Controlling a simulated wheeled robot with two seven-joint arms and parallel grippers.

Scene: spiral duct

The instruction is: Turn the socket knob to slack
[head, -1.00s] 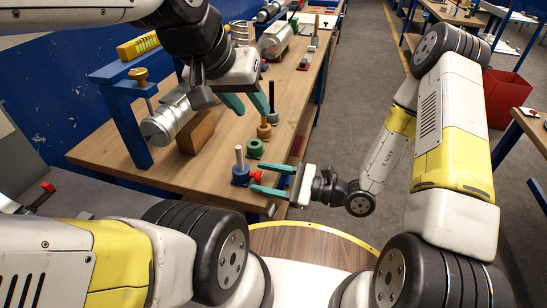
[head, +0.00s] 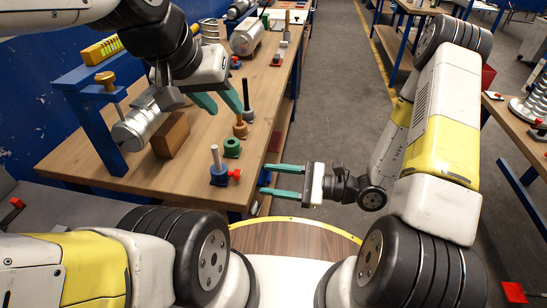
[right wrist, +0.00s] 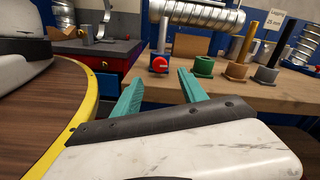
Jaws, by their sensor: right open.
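The socket knob is a red knob (head: 235,174) on the side of a blue base (head: 219,178) with an upright grey peg (head: 216,156), near the table's front edge. In the right wrist view the red knob (right wrist: 160,65) is ahead, framed between the fingertips. My right gripper (head: 264,179) is open and empty, to the right of the knob, its fingers pointing toward it with a visible gap. My left gripper (head: 226,112) is open and empty above the table, behind the socket.
A silver duct (head: 139,124) and a wooden block (head: 171,134) are at left. The floor right of the table (head: 111,172) is clear.

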